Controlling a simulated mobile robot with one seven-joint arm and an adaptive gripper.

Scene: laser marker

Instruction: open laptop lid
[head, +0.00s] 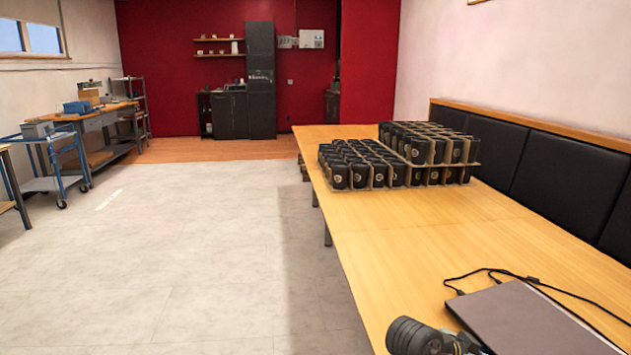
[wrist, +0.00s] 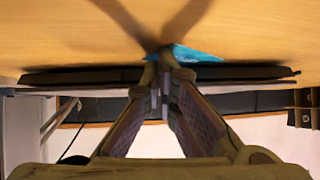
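The laptop (head: 525,318) is a flat dark grey slab at the lower right of the head view. It lies on the wooden table and its lid looks closed; the front part is cut off by the frame. In the wrist view the laptop (wrist: 85,76) shows edge-on as a thin dark band across the picture. My gripper (wrist: 163,62) points at this edge, with its fingertips overlapping the band. The fingers converge and their tips look together. I see nothing held between them; whether they touch the laptop is unclear. A small blue patch (wrist: 200,54) shows beyond the tips.
Black cables (head: 490,272) lie behind and across the laptop's far side. Several black cups in cardboard trays (head: 425,175) stand farther along the table (head: 400,245). A black padded bench back (head: 550,165) runs along the right wall. Table room between cups and laptop is clear.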

